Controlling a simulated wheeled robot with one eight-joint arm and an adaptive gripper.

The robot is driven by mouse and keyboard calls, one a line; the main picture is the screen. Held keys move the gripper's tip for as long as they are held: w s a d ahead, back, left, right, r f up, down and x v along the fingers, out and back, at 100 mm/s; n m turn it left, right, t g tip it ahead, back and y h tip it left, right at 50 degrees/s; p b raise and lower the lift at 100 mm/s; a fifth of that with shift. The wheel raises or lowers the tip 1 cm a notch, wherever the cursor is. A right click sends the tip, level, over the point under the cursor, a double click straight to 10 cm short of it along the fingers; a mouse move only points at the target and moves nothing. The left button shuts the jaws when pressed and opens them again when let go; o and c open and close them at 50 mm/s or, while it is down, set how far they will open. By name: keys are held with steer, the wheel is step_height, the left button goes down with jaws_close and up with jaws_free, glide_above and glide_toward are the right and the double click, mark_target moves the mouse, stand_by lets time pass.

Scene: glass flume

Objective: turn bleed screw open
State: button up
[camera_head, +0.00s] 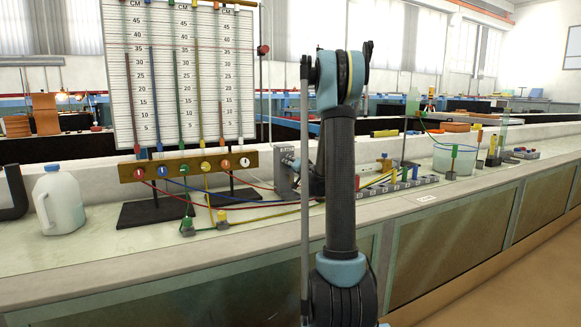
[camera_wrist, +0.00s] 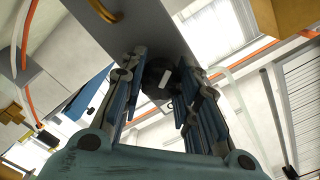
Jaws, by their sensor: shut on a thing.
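In the wrist view my gripper (camera_wrist: 167,72) has its two fingers on either side of a dark round knob with a white mark, which looks like the bleed screw (camera_wrist: 158,76). The fingers are shut on it. It sits against a grey plate (camera_wrist: 135,25). In the head view a grey upright block (camera_head: 284,178) with small fittings stands on the bench just left of my arm.
A manometer board (camera_head: 181,75) with coloured tubes stands left, above a brown valve bar (camera_head: 188,166). A white jug (camera_head: 59,203) stands at far left. Coloured hoses cross the bench near the block. Right of my arm are a row of coloured fittings (camera_head: 398,182) and a clear beaker (camera_head: 455,158).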

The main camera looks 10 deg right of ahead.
steer(key=shift+s+f, duration=0.1)
stand_by(0.3)
steer(key=o, duration=1.1)
